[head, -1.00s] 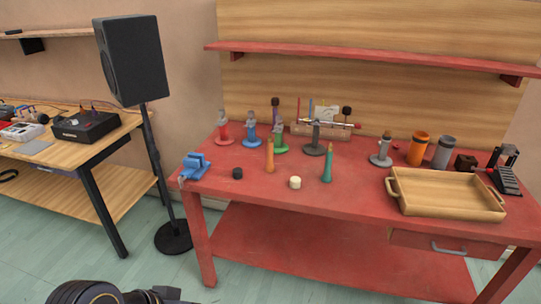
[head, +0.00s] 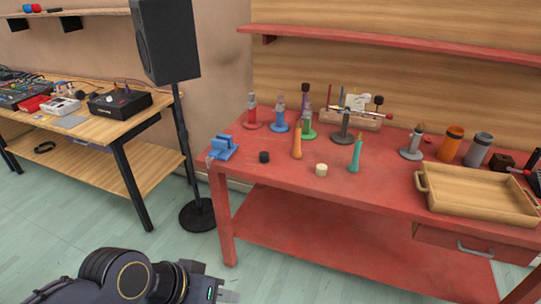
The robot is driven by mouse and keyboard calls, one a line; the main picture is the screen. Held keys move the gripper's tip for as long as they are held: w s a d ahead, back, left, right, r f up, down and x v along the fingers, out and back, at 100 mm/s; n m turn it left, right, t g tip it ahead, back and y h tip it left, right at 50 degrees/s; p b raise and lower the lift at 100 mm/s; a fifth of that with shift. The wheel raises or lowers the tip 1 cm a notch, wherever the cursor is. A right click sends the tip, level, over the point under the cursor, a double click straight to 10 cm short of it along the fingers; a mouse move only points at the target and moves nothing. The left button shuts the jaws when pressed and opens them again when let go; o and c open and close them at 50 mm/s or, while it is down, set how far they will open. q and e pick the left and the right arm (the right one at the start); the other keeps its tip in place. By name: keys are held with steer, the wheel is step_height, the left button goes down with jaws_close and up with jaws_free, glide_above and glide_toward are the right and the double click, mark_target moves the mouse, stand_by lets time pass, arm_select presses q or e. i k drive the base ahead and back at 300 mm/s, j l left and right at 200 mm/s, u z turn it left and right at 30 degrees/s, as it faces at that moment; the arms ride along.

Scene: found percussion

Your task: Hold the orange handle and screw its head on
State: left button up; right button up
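The orange handle (head: 297,142) stands upright on the red workbench (head: 240,185), left of a teal handle (head: 355,154). A small black cylindrical head (head: 264,157) lies on the bench to its left. A small cream cylindrical head (head: 321,170) lies to its right, nearer the front edge. I cannot tell which head belongs to the orange handle. My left gripper (head: 228,296) is low at the bottom edge of the head view, in front of the bench and well away from the handle. Its fingers are too small and cut off to judge. My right gripper is out of view.
A blue vise (head: 222,148) sits at the bench's left corner. Several coloured stands, including a red one (head: 252,112), line the back. A wooden tray (head: 470,207) is at the right. A black speaker on a stand (head: 180,130) rises left of the bench. Floor in front is clear.

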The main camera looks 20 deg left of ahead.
mark_target(296, 154)
steer(key=i+j, duration=0.15)
steer(key=i, duration=0.6)
steer(key=i+j+u, duration=0.15)
steer(key=i, duration=0.6)
